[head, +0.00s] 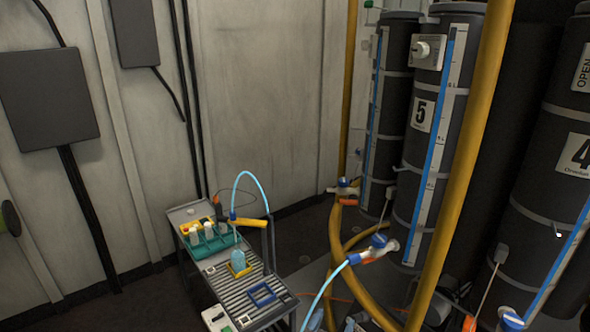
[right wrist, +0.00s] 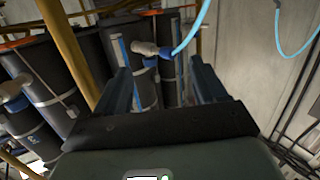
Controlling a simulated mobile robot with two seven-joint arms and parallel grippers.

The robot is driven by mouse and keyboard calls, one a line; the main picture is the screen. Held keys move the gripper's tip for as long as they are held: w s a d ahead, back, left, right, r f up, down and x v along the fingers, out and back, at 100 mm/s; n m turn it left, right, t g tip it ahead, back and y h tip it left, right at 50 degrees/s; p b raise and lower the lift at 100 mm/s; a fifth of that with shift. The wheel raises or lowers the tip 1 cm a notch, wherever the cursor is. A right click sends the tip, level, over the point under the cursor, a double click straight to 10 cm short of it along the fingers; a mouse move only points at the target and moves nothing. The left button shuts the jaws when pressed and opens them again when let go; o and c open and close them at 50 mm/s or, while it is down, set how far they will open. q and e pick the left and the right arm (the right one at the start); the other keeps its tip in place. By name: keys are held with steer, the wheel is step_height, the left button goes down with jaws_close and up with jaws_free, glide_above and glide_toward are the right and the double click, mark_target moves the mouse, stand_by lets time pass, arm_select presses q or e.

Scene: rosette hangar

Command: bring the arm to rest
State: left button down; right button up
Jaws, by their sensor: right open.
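My right gripper (right wrist: 163,82) shows in the right wrist view, its two dark fingers standing apart with nothing held between them. Beyond the fingers, a grey fitting with a blue collar (right wrist: 150,49) and a light blue hose (right wrist: 187,32) show in front of dark columns. I cannot tell how far the fingertips are from them. In the head view I cannot clearly make out the right gripper. My left gripper is in neither view.
Tall dark columns (head: 412,170) and yellow pipes (head: 468,140) fill the right. Bare floor (head: 100,312) shows at lower left.

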steer(key=d+f+n+g+y, duration=0.2)
steer(key=d+f+y, duration=0.1)
steer(key=f, duration=0.8)
steer(key=s+d+f+g+y, duration=0.15)
steer(key=s+f, duration=0.25)
steer(key=f, duration=0.4)
steer(key=s+d+f+g+y, duration=0.1)
steer(key=s+f+g+y, duration=0.15)
steer(key=s+f, duration=0.4)
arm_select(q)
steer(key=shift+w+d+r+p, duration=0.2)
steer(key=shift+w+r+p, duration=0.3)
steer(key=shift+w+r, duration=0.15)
arm_select(e)
steer(key=s+f+g+y, duration=0.1)
steer(key=s+f+g, duration=0.2)
steer(key=s, duration=0.4)
steer(key=s+a+f+m+g+y, duration=0.1)
steer(key=s+f+g, duration=0.2)
steer(key=s, duration=0.5)
steer(key=s+f+g+y, duration=0.1)
steer(key=s+f+g, duration=0.3)
steer(key=s, duration=0.4)
steer(key=shift+s+a+f+y, duration=0.25)
steer(key=shift+f+y, duration=0.15)
steer(key=shift+f, duration=0.3)
